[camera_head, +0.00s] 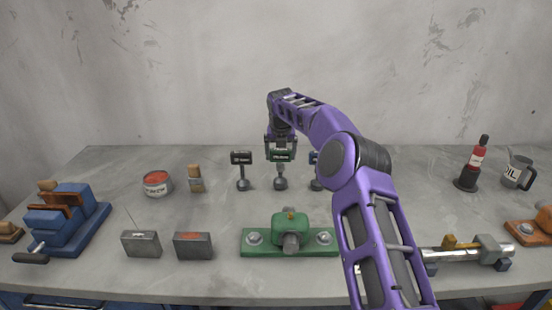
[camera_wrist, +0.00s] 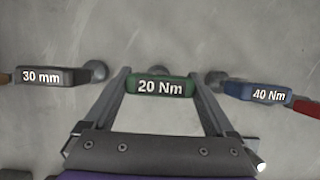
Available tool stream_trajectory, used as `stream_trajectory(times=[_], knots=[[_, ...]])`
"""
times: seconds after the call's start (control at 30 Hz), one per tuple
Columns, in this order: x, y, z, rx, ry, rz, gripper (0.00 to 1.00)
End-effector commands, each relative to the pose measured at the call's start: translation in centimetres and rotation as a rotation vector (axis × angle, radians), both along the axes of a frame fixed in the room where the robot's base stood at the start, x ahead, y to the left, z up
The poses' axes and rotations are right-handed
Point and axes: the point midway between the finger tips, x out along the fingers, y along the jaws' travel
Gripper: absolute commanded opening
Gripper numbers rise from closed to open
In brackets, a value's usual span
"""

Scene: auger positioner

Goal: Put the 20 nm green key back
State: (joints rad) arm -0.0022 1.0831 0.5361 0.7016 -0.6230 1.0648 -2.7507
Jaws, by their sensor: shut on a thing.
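The green key (camera_head: 281,156) is marked 20 Nm and stands upright at the back middle of the table. Its label (camera_wrist: 160,87) reads clearly in the wrist view. My gripper (camera_head: 281,150) is above it and shut on its green head, one finger on each side. Its lower end is at a round grey base (camera_head: 280,184). I cannot tell whether it is fully seated there.
A green fixture (camera_head: 290,240) sits in front of the keys. A blue vise (camera_head: 66,220), a red-topped can (camera_head: 157,184) and two grey boxes (camera_head: 141,244) stand left. A red bottle (camera_head: 474,165) and an oil jug (camera_head: 518,173) stand right.

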Motion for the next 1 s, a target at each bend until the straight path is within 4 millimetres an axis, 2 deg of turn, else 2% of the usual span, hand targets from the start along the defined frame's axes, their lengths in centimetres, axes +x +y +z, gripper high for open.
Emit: stream_trajectory(times=[0.13,0.53,0.57,0.6,0.87,1.0], knots=[[0.4,-0.6,-0.5,0.001,-0.003,-0.001,0.00],[0.4,-0.6,-0.9,0.001,-0.003,0.000,0.00],[0.4,-0.6,-1.1,0.000,0.000,0.000,0.92],[0.4,-0.6,-1.0,0.001,0.000,0.000,0.99],[0.4,-0.6,-1.0,0.001,-0.001,0.000,1.00],[0.1,-0.6,0.2,0.001,-0.003,0.001,1.00]])
